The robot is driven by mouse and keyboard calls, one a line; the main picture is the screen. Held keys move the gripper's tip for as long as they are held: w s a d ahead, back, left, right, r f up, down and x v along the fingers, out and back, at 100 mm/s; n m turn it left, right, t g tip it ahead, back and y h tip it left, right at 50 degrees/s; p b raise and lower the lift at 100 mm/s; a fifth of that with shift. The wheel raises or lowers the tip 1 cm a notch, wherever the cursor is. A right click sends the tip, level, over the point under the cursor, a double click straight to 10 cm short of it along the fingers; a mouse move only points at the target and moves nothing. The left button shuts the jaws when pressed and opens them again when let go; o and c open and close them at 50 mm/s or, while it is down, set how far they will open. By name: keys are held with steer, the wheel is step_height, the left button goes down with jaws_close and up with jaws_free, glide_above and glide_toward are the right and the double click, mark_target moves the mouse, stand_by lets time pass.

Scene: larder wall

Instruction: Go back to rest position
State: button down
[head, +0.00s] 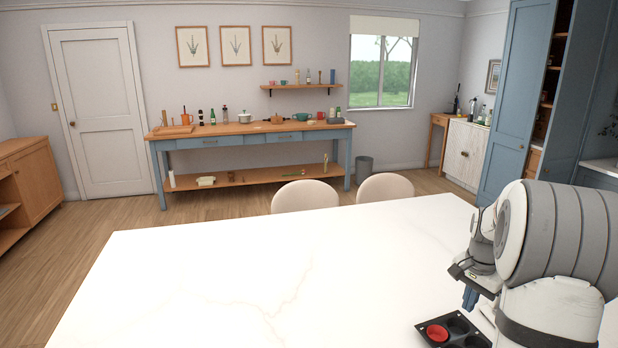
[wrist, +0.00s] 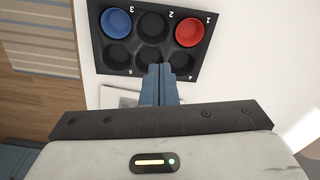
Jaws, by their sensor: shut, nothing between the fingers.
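My gripper (head: 470,299) is at the right of the head view, over the white marble-look table (head: 270,260), with its blue fingers pointing down. In the wrist view its fingers (wrist: 158,72) are together with nothing between them. A dark muffin-style tray (wrist: 134,42) with numbered wells lies just beyond the fingertips in that view. A blue cup (wrist: 116,22) sits in well 3 and a red cup (wrist: 189,31) in well 1. The other wells look empty. The head view shows the tray (head: 424,327) cut off at the bottom edge, with the red cup (head: 437,333).
A flat pale item (wrist: 114,97) lies beside the tray, partly hidden by my gripper. Two chairs (head: 305,196) (head: 385,187) stand at the table's far side. A blue sideboard (head: 231,141) stands at the back wall. The table's middle and left are clear.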

steer(key=s+a+r+n+t, duration=0.1)
steer(key=s+a+r+n, duration=0.3)
steer(key=a, duration=0.4)
steer(key=s+a+r+n+t, duration=0.1)
steer(key=s+a+r+n, duration=0.15)
steer(key=s+a, duration=0.4)
steer(key=s+a+n+b, duration=0.1)
steer(key=s+a+n, duration=0.4)
steer(key=s+a, duration=0.6)
steer(key=shift+s+f+n+t, duration=0.3)
steer(key=shift+s+n+t, duration=0.1)
steer(key=shift+s, duration=0.1)
